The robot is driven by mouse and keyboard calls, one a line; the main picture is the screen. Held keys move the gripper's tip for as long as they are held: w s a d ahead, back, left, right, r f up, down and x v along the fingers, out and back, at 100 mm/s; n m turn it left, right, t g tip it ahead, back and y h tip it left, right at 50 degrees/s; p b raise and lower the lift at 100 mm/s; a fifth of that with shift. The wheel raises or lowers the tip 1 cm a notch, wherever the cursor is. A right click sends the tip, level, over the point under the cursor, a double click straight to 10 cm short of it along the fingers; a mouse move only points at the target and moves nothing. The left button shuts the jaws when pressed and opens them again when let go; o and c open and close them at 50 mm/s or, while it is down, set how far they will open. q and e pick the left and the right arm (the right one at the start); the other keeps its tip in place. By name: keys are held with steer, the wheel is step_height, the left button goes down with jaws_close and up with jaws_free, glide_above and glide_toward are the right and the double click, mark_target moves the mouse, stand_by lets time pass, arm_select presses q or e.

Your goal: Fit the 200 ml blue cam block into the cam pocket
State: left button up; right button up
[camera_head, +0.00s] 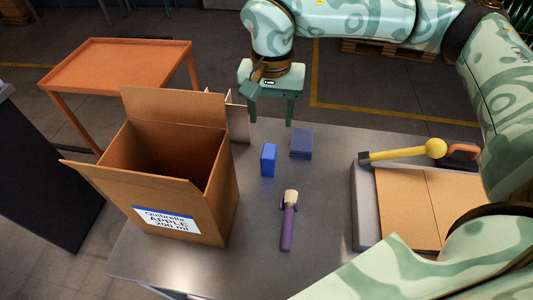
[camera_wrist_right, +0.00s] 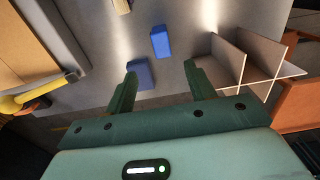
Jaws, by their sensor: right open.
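Two blue blocks are on the grey table; I cannot read a volume mark on either. A bright blue upright block (camera_head: 268,160) stands right of the cardboard box, also in the right wrist view (camera_wrist_right: 160,42). A darker blue, lower block (camera_head: 301,143) lies behind and right of it, also in the wrist view (camera_wrist_right: 140,75), partly behind a finger. My right gripper (camera_head: 271,122) is open and empty, pointing down near the table's far edge, behind both blocks; its fingers also show in the wrist view (camera_wrist_right: 160,70). I cannot make out the cam pocket. My left gripper is out of view.
An open cardboard box (camera_head: 180,170) fills the table's left, with pale dividers (camera_head: 238,120) behind it. A purple-handled tool (camera_head: 288,222) lies in front. A grey tray (camera_head: 366,205) with cardboard and a yellow lever (camera_head: 405,152) is at right. An orange table (camera_head: 115,68) stands beyond.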

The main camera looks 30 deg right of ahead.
steer(key=b, duration=0.1)
glide_above(269, 151)
steer(key=f, duration=0.6)
steer(key=shift+d+f, duration=0.15)
steer(key=shift+d, duration=0.1)
steer(key=shift+f, duration=0.55)
steer(key=f+b, duration=0.1)
steer(key=f, duration=0.4)
steer(key=shift+w+a+f+b, duration=0.1)
steer(key=shift+a+b, duration=0.1)
steer(key=shift+b, duration=0.2)
steer(key=c, duration=1.1)
